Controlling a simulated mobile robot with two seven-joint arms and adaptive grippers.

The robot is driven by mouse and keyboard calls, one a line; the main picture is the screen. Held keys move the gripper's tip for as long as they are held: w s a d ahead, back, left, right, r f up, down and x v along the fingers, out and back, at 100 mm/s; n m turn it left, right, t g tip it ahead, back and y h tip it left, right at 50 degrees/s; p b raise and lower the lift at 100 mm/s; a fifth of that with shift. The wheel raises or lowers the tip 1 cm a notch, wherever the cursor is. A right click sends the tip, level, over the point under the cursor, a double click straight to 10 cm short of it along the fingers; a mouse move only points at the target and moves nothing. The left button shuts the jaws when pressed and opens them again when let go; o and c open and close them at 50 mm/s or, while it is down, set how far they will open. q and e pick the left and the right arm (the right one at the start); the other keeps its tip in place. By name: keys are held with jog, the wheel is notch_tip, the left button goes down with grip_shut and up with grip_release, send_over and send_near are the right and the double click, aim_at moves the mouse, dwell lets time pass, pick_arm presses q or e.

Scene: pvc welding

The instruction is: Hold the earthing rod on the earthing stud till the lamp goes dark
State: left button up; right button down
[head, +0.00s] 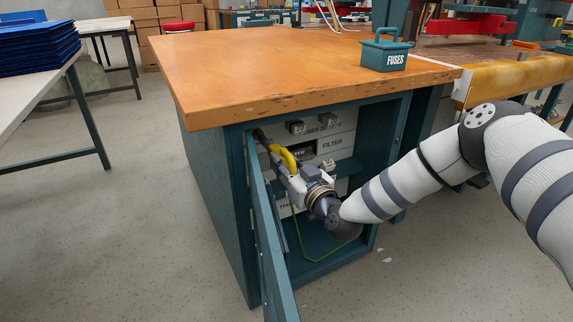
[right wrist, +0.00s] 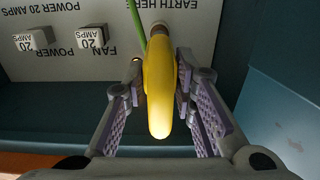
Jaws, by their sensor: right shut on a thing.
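The earthing rod has a yellow handle (head: 287,158), partly hidden by my gripper in the head view. In the right wrist view its yellow handle (right wrist: 159,95) lies between my fingers, its far end at the panel under the EARTH HERE lettering. The earthing stud is not clearly distinguishable there, and I cannot tell whether the rod touches it. My right gripper (head: 279,166) is inside the cabinet, shut on the rod; its fingers flank the handle in the wrist view (right wrist: 160,76). I cannot make out the lamp. My left gripper is not in view.
The teal cabinet's open door (head: 268,235) stands close to the left of my right gripper. A wooden top (head: 290,70) overhangs it. Fuse blocks (right wrist: 91,37) sit on the panel (right wrist: 85,65). A green wire (head: 318,260) hangs in the cabinet. A FUSES box (head: 384,57) stands on top.

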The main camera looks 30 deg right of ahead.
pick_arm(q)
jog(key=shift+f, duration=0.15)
pick_arm(e)
jog(key=shift+w, duration=0.35)
jog(key=shift+r, duration=0.1)
dwell(2.4)
jog(key=shift+s, duration=0.35)
jog(key=shift+s+r+p, duration=0.1)
jog(key=shift+s+p, duration=0.85)
jog(key=shift+s, duration=0.05)
jog(key=shift+s+a+p, duration=0.15)
jog(key=shift+s+p, duration=0.95)
jog(key=shift+s, duration=0.65)
jog(key=shift+s+a+p, duration=0.1)
jog(key=shift+s+p, duration=0.95)
jog(key=shift+s, duration=0.85)
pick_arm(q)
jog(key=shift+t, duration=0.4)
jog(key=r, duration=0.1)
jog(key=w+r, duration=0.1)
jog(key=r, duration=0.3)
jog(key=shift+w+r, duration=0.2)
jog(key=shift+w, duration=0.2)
pick_arm(e)
jog(key=shift+f, duration=0.2)
